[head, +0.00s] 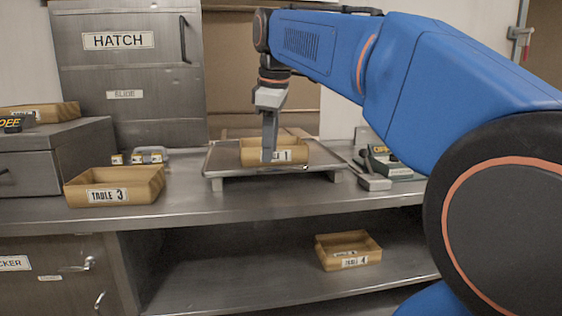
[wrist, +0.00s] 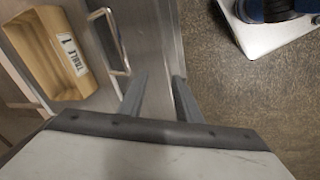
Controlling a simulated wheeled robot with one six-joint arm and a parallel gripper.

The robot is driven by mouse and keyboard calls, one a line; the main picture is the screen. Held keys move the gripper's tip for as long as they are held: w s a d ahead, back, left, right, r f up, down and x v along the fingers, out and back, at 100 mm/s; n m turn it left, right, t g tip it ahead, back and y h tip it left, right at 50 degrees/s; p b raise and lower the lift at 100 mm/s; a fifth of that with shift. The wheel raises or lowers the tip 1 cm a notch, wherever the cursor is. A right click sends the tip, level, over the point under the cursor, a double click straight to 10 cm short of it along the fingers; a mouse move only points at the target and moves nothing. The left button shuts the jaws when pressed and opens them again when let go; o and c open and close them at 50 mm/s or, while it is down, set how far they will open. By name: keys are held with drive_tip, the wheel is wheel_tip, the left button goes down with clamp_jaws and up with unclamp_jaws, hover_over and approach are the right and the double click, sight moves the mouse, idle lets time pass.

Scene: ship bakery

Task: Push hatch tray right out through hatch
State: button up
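The hatch tray (head: 222,160) is a flat metal tray on the counter, with a wooden box marked TABLE 1 (head: 296,152) on it. Behind it is a framed brown recess (head: 232,70), beside a steel panel labelled HATCH (head: 130,75). My gripper (head: 268,158) points down in front of the box and hides part of its label. In the wrist view, my gripper's fingers (wrist: 160,78) are apart with nothing between them. The tray's looped handle (wrist: 113,40) is just left of them, and the box (wrist: 45,55) is farther left. Contact cannot be told.
A box marked TABLE 3 (head: 115,187) stands left on the counter (head: 210,207). Small goods (head: 140,156) sit behind it. A scale-like device (head: 380,168) is close right of the tray. Another box (head: 348,250) is on the lower shelf. The wrist view shows open floor (wrist: 250,95).

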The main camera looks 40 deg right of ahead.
sight(281, 168)
drive_tip(key=w+d+r+n, duration=0.4)
drive_tip(key=d+r, duration=0.3)
drive_tip(key=r, duration=0.3)
drive_tip(key=shift+g, duration=0.4)
drive_tip(key=w+f, duration=0.1)
drive_tip(key=f, duration=0.4)
drive_tip(key=w+d+f, duration=0.1)
drive_tip(key=f, duration=1.1)
drive_tip(key=shift+w+d, duration=0.3)
drive_tip(key=shift+w, duration=0.1)
clamp_jaws()
